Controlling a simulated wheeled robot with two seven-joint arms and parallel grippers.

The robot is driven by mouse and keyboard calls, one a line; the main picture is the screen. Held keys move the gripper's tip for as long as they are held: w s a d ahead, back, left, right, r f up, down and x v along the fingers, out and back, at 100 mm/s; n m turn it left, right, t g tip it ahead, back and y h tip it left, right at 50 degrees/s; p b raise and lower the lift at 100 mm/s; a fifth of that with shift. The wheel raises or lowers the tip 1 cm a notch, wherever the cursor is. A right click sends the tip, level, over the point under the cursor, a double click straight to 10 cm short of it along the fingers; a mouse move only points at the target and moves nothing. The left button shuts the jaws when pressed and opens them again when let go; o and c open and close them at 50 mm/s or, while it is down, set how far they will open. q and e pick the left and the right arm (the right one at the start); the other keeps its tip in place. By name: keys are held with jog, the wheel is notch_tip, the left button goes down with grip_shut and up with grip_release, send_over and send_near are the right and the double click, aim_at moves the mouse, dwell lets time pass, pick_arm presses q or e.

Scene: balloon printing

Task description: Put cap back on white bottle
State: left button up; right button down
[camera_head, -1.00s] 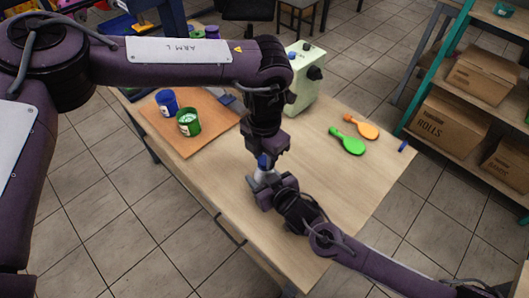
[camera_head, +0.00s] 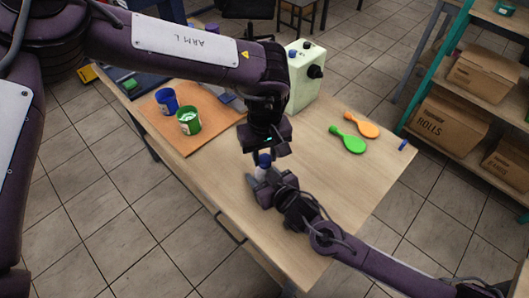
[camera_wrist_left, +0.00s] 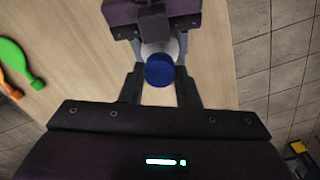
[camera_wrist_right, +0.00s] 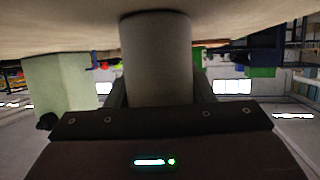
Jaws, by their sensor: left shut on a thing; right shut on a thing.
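The white bottle (camera_head: 261,173) is upright between the fingers of my right gripper (camera_head: 258,180). It fills the middle of the right wrist view (camera_wrist_right: 157,60), where the fingers are shut on its sides. The blue cap (camera_head: 264,160) is at the top of the bottle. My left gripper (camera_head: 264,155) points down from above and is shut on the cap. In the left wrist view the round cap (camera_wrist_left: 160,70) lies between the left fingertips, with the pale bottle (camera_wrist_left: 160,48) behind it. The cap hides the bottle's neck, so I cannot tell how far it is seated.
An orange board (camera_head: 185,143) holds a blue tub (camera_head: 167,101) and a green tub (camera_head: 189,121). A pale green machine (camera_head: 304,80) stands at the back. Green (camera_head: 348,142) and orange (camera_head: 362,126) balloon-shaped pieces lie at the right. The table (camera_head: 320,190) right of the grippers is clear.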

pick_arm(q)
jog(key=m, duration=0.2)
jog(key=shift+r+m, duration=0.1)
jog(key=shift+m, duration=0.2)
jog(key=o, duration=0.9)
jog(key=shift+o, duration=0.2)
jog(key=shift+r, duration=2.25)
jog(key=shift+c, duration=0.4)
